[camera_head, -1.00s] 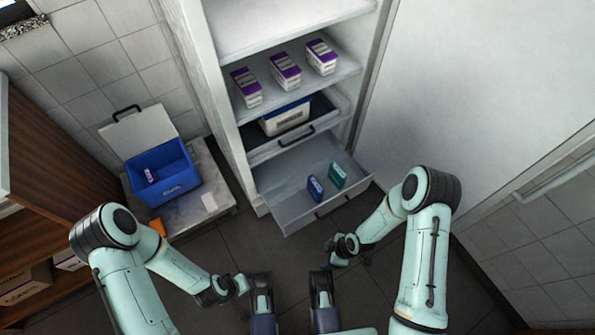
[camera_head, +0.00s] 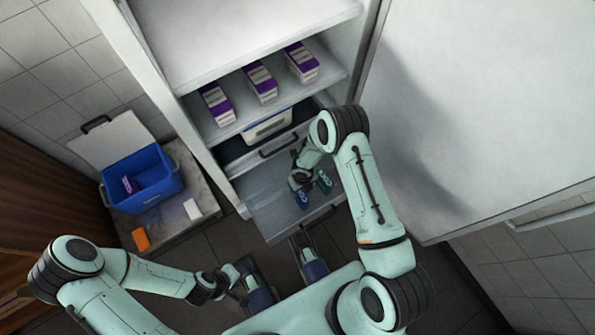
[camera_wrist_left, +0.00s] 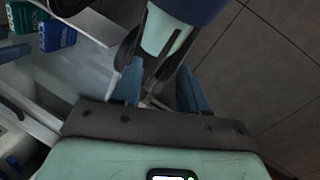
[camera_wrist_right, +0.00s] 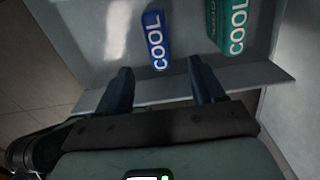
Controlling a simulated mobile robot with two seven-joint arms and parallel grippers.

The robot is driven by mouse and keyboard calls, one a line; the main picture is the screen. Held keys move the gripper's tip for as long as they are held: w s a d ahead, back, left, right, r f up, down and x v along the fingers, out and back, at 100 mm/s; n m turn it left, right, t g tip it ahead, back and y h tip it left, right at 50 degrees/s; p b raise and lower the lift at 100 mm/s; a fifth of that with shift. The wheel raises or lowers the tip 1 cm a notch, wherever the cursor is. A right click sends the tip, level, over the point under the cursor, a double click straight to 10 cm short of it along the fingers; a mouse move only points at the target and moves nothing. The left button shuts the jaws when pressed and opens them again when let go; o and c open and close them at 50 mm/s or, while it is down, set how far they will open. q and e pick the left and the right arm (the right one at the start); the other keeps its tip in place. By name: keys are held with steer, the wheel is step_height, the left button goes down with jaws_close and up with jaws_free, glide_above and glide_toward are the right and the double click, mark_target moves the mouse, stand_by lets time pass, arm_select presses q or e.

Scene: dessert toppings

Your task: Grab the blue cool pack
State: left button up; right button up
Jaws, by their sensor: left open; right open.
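The blue cool pack (camera_head: 303,201) stands in the pulled-out lower drawer (camera_head: 262,215); my right wrist partly covers it in the head view. It has white "COOL" lettering in the right wrist view (camera_wrist_right: 157,40). A green cool pack (camera_head: 324,182) stands just right of it. My right gripper (camera_wrist_right: 160,85) is open and empty, above the drawer, with the blue pack ahead between its finger lines; it seems apart from it. My left gripper (camera_head: 238,276) is open and empty, low, left of the drawer. The left wrist view also shows the blue pack (camera_wrist_left: 57,36).
Purple-and-white boxes (camera_head: 262,84) stand on the shelf above. A white bin (camera_head: 268,127) sits in the upper drawer. An open blue cooler (camera_head: 150,190) stands on a low stand at left, near an orange item (camera_head: 141,239) and a white item (camera_head: 193,209). A large white door panel (camera_head: 465,120) stands right.

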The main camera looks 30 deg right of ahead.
mark_target(302, 194)
steer(key=shift+s+f, duration=0.1)
steer(key=shift+f, duration=0.3)
step_height(302, 194, down, 7)
steer(key=shift+b, duration=0.95)
steer(key=f, duration=0.2)
steer(key=f+b, duration=0.1)
steer(key=f, duration=0.2)
steer(key=shift+w+a+f+b, duration=0.15)
steer(key=shift+w+f+b, duration=0.15)
steer(key=shift+w+b, duration=0.1)
arm_select(q)
steer(key=w+a+f+t, duration=0.1)
steer(key=w+a+f, duration=0.1)
steer(key=w+f, duration=0.2)
steer(key=shift+w+a+f+t+y, duration=0.2)
steer(key=shift+w+a+t+y, duration=0.2)
steer(key=shift+w, duration=0.35)
arm_select(e)
jaws_close()
